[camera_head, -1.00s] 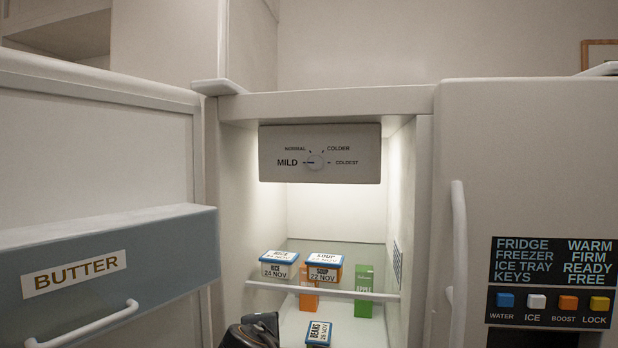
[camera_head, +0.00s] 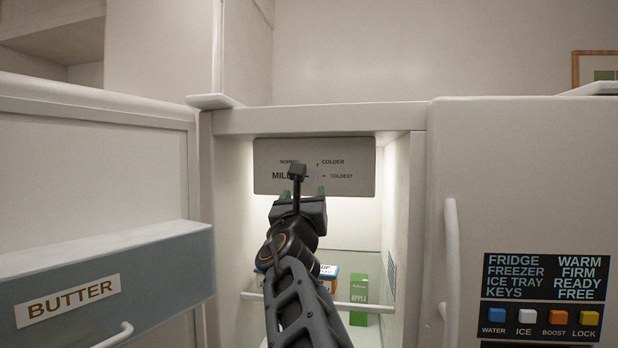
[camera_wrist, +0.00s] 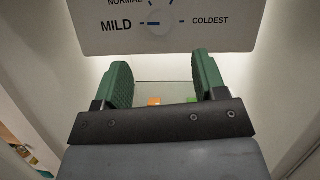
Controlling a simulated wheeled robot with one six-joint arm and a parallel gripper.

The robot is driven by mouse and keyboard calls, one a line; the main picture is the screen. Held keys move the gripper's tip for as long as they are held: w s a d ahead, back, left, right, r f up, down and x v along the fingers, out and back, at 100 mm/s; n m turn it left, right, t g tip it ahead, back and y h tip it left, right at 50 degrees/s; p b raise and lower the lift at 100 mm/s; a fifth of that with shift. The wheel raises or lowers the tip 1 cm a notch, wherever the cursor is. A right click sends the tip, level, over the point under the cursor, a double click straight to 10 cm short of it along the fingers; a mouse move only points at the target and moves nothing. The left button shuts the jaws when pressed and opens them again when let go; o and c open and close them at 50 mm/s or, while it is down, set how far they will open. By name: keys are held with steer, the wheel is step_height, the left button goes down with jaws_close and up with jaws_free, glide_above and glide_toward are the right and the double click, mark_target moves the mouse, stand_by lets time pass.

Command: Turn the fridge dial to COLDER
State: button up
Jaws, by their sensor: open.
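The fridge dial (camera_wrist: 161,20) is a round pale knob on a light grey panel (camera_head: 356,158) at the top of the open fridge compartment. In the wrist view its dark blue pointer mark lies to the left, towards MILD. COLDEST is on the right; NORMAL is cut off at the top edge. COLDER shows at the panel's upper right in the head view. My gripper (camera_wrist: 161,75) has two green fingers, spread apart and empty. In the wrist view the fingertips appear below the dial, one to each side, not touching it. In the head view my gripper (camera_head: 303,193) largely covers the dial.
A shelf below the panel holds a soup box and a green apple carton (camera_head: 359,300); my arm hides other items. The open door with its BUTTER bin (camera_head: 165,262) is at left. The closed right door has a handle (camera_head: 452,260) and coloured buttons.

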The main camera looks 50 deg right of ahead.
mark_target(309, 177)
steer(key=p+x, duration=0.2)
steer(key=x, duration=0.7)
steer(key=shift+d, duration=0.1)
steer(key=c, duration=0.9)
